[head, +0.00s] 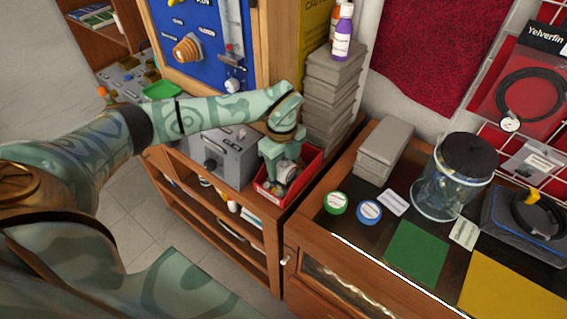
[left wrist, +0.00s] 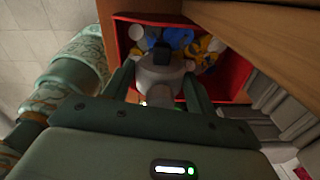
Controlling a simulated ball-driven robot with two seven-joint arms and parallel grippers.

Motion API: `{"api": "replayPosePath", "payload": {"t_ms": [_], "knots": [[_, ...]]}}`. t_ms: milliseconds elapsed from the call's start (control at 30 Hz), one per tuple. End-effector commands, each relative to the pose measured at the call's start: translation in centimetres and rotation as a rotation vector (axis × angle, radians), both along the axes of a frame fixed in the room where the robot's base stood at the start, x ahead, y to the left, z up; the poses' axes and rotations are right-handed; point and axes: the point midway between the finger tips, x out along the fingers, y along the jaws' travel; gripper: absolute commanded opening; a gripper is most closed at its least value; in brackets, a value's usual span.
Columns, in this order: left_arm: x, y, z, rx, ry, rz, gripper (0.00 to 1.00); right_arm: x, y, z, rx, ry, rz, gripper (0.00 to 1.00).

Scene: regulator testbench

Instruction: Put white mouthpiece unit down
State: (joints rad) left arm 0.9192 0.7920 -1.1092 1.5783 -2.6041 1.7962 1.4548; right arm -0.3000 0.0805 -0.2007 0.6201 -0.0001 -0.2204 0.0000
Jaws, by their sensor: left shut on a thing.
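My left gripper (head: 282,170) reaches down over the red bin (head: 306,180) on the wooden shelf unit. In the left wrist view my left gripper (left wrist: 157,85) is shut on the white mouthpiece unit (left wrist: 158,75), a pale rounded piece with a dark part on top. The mouthpiece unit is at or over the near side of the red bin (left wrist: 245,80); I cannot tell if it touches anything inside. Blue and yellow items (left wrist: 207,48) lie in the bin beyond it. My right gripper is not in view.
A grey control box (head: 222,155) stands left of the bin. A stack of grey blocks (head: 333,95) with bottles on top stands behind it. The wooden bench (head: 345,262) at right carries a clear jar (head: 450,185), round tins and coloured mats.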

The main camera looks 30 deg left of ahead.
Motion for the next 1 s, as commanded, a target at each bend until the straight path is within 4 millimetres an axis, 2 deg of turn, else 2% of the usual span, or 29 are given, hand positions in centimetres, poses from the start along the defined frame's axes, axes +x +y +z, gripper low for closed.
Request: {"api": "replayPosePath", "payload": {"t_ms": [233, 267, 300, 333, 667, 767, 1000], "knots": [[0.0, 0.0, -0.2, 0.000, -0.001, -0.001, 0.18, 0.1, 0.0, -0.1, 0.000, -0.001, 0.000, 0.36], [0.0, 0.0, -0.1, 0.000, 0.000, -0.001, 0.65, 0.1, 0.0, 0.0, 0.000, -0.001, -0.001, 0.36], [0.0, 0.0, -0.1, 0.000, 0.000, -0.001, 0.76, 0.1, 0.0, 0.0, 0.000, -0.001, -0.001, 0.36], [0.0, 0.0, -0.1, 0.000, 0.000, -0.001, 0.79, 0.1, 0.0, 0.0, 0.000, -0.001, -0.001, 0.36], [0.0, 0.0, 0.4, 0.000, -0.001, -0.001, 0.79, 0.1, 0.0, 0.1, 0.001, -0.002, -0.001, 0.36], [0.0, 0.0, 1.9, -0.001, -0.004, -0.002, 0.79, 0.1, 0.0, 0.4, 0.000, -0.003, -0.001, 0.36], [0.0, 0.1, 7.6, 0.000, -0.006, -0.002, 0.79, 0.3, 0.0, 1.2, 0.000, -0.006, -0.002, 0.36]]}}
